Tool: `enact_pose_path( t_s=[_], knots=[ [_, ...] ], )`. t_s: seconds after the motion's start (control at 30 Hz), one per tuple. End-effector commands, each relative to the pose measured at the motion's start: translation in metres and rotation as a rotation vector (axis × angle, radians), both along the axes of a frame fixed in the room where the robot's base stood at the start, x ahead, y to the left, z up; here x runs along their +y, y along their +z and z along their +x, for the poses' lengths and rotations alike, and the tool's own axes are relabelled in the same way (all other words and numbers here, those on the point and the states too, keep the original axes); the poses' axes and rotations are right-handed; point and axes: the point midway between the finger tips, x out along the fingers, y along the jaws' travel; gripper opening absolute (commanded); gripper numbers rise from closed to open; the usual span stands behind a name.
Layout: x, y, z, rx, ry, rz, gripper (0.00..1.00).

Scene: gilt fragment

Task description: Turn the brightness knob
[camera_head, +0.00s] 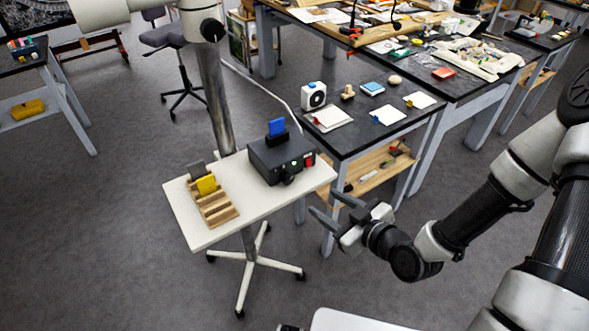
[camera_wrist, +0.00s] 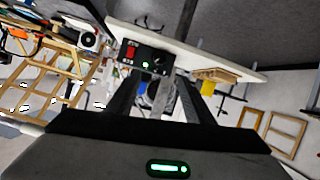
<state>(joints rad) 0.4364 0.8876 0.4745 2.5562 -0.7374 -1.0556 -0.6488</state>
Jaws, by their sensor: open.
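A black control box (camera_head: 282,156) stands on the right part of a small white stand top, with a blue piece (camera_head: 277,127) upright on top. A dark round knob (camera_head: 289,179) sits low on its front, with a red switch (camera_head: 309,160) to the right. My gripper (camera_head: 323,202) is open and empty, to the right of and below the box, apart from it. In the wrist view the box (camera_wrist: 140,55) lies beyond my fingers (camera_wrist: 155,85), with its red switch, a green light (camera_wrist: 145,65) and a dark knob-like shape showing.
A wooden rack (camera_head: 215,208) with a yellow and a grey piece stands on the left of the white stand top (camera_head: 190,230). A dark workbench (camera_head: 355,148) with small items is close behind and right of the box. Floor in front is clear.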

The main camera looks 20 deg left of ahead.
Motion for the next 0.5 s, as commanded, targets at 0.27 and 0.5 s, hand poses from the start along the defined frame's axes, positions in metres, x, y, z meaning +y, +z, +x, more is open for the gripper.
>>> enact_pose_path(
  t_s=[0.27, 0.5],
  knots=[
    [0.022, -0.017, 0.020, -0.011, -0.001, 0.012, 0.47],
    [0.029, -0.018, 0.031, -0.015, 0.001, 0.022, 0.47]
  ],
)
